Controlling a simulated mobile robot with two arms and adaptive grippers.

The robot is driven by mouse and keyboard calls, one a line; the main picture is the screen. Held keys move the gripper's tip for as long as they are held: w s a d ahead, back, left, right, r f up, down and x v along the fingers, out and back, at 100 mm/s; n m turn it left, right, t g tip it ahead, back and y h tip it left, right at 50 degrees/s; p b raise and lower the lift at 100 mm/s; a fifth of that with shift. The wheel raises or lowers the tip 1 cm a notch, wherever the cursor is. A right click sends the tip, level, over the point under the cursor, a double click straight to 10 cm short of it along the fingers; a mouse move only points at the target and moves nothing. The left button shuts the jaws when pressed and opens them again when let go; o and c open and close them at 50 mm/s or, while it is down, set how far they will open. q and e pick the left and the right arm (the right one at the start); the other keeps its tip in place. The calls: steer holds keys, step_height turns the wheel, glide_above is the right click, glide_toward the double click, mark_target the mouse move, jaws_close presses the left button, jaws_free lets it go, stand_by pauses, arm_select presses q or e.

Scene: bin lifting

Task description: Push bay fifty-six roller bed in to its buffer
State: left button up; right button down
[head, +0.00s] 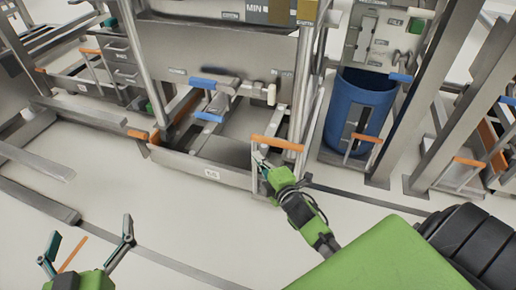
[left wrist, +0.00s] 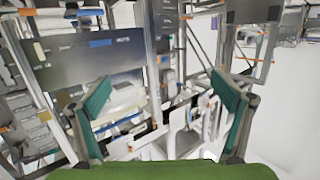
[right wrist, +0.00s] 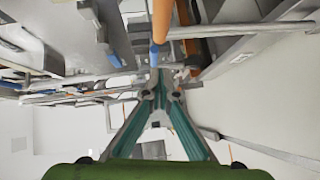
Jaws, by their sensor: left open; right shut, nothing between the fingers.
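A low grey roller bed (head: 200,172) with a small white label, too small to read surely, sits at floor level under the grey bay frame. An orange handle bar (head: 277,143) stands at its right front. My right gripper (head: 262,163) is shut and empty, beside the bed's right front end just below the orange bar. In the right wrist view its closed fingertips (right wrist: 160,92) are near an orange bar (right wrist: 161,22); contact cannot be told. My left gripper (head: 88,236) is open and empty, well away at the lower left; its spread fingers also show in the left wrist view (left wrist: 162,98).
A blue barrel (head: 352,108) stands in the bay to the right. Steel posts (head: 303,75) and further bays with orange bars (head: 468,162) flank the bed. A floor rail (head: 38,200) runs at the left. The floor in front is otherwise largely clear.

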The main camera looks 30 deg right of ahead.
mark_target(253, 140)
arm_select(q)
step_height(253, 140, up, 12)
steer(key=d+t+h+b, duration=0.1)
steer(key=t+h+b, duration=0.1)
steer(key=t, duration=0.4)
steer(key=shift+s+d, duration=0.2)
steer(key=shift+s, duration=0.25)
arm_select(e)
steer(key=shift+w+d+f, duration=0.2)
steer(key=shift+w+d, duration=0.35)
steer(key=shift+w, duration=0.4)
steer(key=shift+w+d+f, duration=0.2)
steer(key=shift+w+d, duration=0.35)
steer(key=shift+w, duration=0.4)
steer(key=shift+w+d+f, duration=0.2)
steer(key=shift+w+d, duration=0.35)
steer(key=shift+w, duration=0.4)
